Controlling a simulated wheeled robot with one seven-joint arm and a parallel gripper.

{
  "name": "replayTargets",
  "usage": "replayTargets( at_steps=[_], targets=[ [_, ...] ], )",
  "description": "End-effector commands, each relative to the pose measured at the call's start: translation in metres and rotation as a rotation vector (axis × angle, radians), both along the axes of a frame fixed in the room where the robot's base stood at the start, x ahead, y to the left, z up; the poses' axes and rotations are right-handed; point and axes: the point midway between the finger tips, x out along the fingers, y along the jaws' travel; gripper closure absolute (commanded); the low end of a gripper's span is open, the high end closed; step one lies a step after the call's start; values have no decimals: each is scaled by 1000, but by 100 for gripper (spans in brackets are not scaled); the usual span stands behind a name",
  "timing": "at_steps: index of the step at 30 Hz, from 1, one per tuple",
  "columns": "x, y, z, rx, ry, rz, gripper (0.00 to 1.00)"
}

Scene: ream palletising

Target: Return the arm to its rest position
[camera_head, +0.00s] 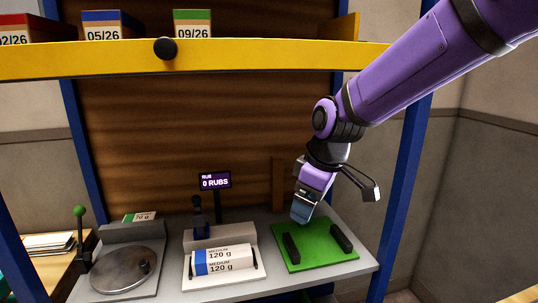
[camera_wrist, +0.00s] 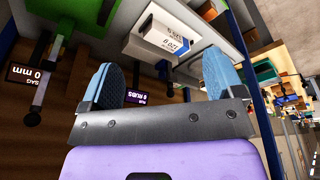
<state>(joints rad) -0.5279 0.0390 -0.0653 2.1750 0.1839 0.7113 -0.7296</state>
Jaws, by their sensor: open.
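My purple arm (camera_head: 412,68) reaches in from the upper right of the head view and bends down at the wrist. My gripper (camera_head: 302,212) hangs above the back of the green pad (camera_head: 315,257). In the wrist view my gripper (camera_wrist: 160,85) shows two blue fingertips spread wide apart with nothing between them. A white ream with a blue band (camera_head: 222,260), marked MEDIUM 120 g, lies on the middle station, left of my gripper. It also shows beyond the fingers in the wrist view (camera_wrist: 170,38).
A yellow shelf beam (camera_head: 240,58) crosses above, with dated boxes (camera_head: 193,24) on it. Blue posts (camera_head: 402,160) flank the bench. A small display (camera_head: 215,181) reads 0 RUBS. A round metal plate (camera_head: 122,270) and green-knobbed lever (camera_head: 79,212) stand left. Dark blocks (camera_head: 341,238) lie on the pad.

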Motion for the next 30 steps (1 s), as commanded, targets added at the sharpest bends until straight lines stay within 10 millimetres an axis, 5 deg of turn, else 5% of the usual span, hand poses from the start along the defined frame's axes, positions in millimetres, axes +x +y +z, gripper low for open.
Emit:
replayTargets(
  at_steps=[6,15,24,30],
  targets=[
    [-31,-69,44,37,-32,-239,13],
    [-92,-147,80,81,-81,-568,13],
    [-162,-202,91,120,-140,-890,13],
    [-191,-218,89,138,-168,-1025,13]
  ],
)
